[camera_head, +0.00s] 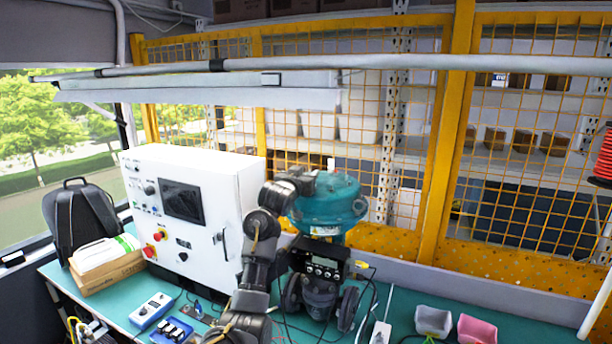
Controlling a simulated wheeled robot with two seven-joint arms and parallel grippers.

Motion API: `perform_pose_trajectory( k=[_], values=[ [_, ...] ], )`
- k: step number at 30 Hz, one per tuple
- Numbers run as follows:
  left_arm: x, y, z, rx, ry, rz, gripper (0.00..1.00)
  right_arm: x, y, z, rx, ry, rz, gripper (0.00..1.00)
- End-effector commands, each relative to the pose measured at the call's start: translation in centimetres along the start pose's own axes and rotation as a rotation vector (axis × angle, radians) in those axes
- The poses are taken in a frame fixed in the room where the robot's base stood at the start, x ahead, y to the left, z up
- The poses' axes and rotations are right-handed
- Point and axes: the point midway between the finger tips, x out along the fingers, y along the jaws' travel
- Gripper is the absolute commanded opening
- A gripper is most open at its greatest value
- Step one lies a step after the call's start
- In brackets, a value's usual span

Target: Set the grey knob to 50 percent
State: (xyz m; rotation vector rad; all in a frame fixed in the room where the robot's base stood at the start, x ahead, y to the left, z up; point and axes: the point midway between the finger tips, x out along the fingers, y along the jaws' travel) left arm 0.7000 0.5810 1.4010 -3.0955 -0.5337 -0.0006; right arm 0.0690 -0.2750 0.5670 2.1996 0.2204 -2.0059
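A white control cabinet (215,185) stands at the left of the bench, with a dark screen, red buttons and small controls on its front. A small dark round control (150,188) sits left of the screen; I cannot tell whether it is the grey knob, and I cannot read any setting. A teal valve actuator (335,205) with a black positioner box (320,263) stands right of the cabinet. My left arm rises from the bottom, and my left gripper (300,181) is at the actuator's upper left. Its fingers are too unclear to tell open from shut. My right gripper is out of view.
A black backpack (82,220) and a cardboard box (105,275) are at the left. A blue-and-white device (151,309) lies in front of the cabinet. Grey (433,321) and pink (477,330) bins stand at the right. Cables run around the valve. A yellow mesh fence (445,150) closes the back.

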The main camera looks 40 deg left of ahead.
Motion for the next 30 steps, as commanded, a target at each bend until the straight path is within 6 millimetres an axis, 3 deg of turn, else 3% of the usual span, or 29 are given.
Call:
perform_pose_trajectory(
  k=[3, 14, 30],
  values=[
    [-0.01, -0.04, 0.01, -0.001, 0.0, -0.001, 0.18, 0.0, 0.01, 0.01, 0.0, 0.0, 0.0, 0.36],
    [-0.01, -0.02, 0.04, 0.001, -0.001, 0.069, 0.18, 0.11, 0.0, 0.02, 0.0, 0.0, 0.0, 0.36],
    [-0.22, 0.58, 0.02, -0.001, -0.005, 0.499, 0.18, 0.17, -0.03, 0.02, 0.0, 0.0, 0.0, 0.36]
  ],
)
